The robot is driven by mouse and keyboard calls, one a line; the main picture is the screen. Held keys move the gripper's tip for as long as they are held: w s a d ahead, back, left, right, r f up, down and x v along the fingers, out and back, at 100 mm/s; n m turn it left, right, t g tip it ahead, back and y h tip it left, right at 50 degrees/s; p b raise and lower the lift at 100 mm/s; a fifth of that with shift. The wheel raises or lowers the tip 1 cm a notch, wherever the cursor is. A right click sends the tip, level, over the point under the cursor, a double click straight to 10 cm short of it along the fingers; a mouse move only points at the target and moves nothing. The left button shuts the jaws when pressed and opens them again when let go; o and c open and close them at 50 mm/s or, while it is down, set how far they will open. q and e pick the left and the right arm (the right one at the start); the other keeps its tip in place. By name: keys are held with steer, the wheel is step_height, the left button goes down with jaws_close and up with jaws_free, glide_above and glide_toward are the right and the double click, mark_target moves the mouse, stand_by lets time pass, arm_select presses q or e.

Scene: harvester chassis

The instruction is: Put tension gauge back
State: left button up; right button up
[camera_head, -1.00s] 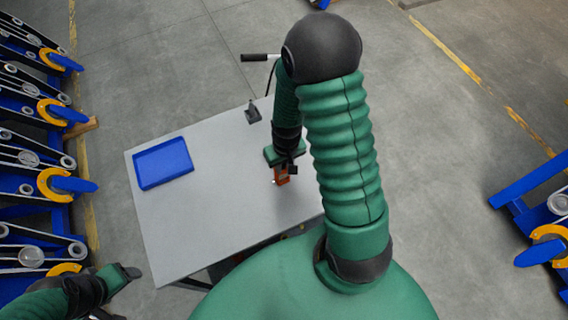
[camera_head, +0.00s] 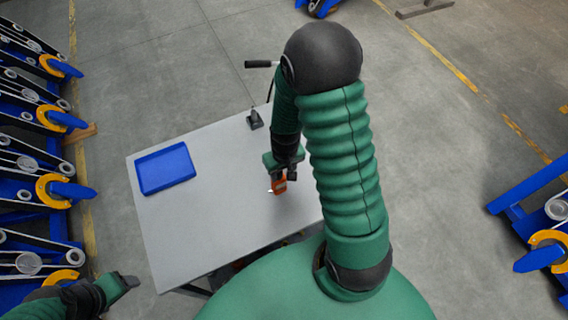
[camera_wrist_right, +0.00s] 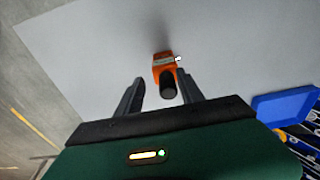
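The orange tension gauge (camera_head: 279,186) with a black handle is at the right part of the grey table, just below my right gripper (camera_head: 282,172). In the right wrist view the gauge (camera_wrist_right: 163,62) is just beyond the fingertips, its black handle pointing back toward the gap. My right gripper (camera_wrist_right: 160,90) has its fingers apart; the handle is nearer the right finger, and a gap shows on its left. Whether the gauge touches the table is hard to tell. My left gripper (camera_head: 130,281) is at the lower left, off the table; its finger gap is not clear.
A blue tray (camera_head: 165,168) that looks empty lies on the left of the table (camera_head: 205,220). A small black stand (camera_head: 254,120) is at the back edge. Blue racks with yellow parts (camera_head: 50,190) line the left; another blue frame (camera_head: 530,190) is at right. The table's middle is clear.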

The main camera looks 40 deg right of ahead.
step_height(320, 180, up, 11)
steer(key=s, duration=0.1)
steer(key=s+a+r+n+t, duration=0.1)
steer(key=a+n, duration=0.2)
steer(key=a, duration=0.8)
steer(key=shift+a+n+t, duration=0.3)
steer(key=shift+a+r, duration=0.15)
steer(key=shift+a, duration=0.15)
